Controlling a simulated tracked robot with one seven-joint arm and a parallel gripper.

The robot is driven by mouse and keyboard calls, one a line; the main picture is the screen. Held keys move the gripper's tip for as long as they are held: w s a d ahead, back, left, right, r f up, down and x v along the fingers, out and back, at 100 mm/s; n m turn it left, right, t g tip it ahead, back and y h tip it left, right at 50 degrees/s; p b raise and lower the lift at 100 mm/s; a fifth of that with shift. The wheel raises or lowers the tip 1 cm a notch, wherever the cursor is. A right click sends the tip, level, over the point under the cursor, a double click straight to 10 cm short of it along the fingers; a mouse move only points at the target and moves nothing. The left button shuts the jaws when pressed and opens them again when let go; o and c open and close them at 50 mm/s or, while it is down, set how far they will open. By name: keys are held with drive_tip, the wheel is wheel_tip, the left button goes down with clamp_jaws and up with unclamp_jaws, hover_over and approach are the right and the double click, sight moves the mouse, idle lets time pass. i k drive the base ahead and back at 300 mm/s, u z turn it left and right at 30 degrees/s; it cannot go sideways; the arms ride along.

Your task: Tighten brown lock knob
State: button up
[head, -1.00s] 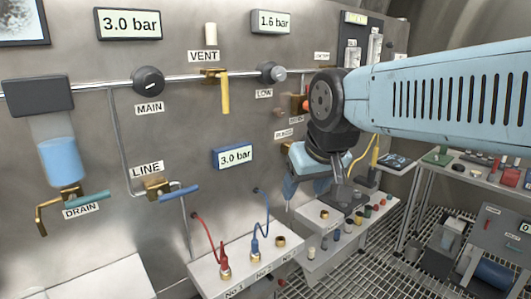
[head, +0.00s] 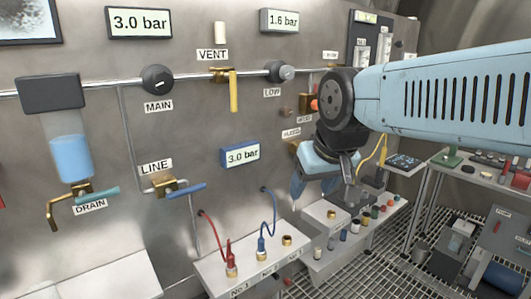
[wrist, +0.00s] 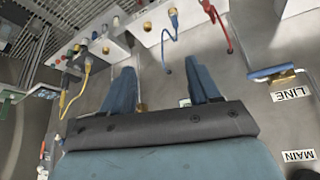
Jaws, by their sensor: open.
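My gripper (head: 322,185) is in front of the steel wall panel, above the shelf with the sockets, in the head view. In the wrist view its two blue fingers (wrist: 160,68) stand apart with nothing between them. A small reddish-brown knob (head: 287,111) on the wall, left of my wrist, may be the brown lock knob; I cannot tell for sure. My gripper is below and right of it in the picture, apart from it. My arm hides part of the panel.
A white socket shelf (head: 215,275) holds red (head: 229,255) and blue (head: 263,235) plugs with cables. A row of small coloured caps (head: 354,226) stands to its right. A yellow cable (head: 376,150) hangs behind my gripper. A side bench (head: 465,165) is at right.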

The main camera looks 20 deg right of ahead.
sight(287, 111)
drive_tip(key=z, duration=0.7)
drive_tip(key=k, duration=1.1)
drive_tip(key=u, duration=0.7)
drive_tip(key=i, duration=1)
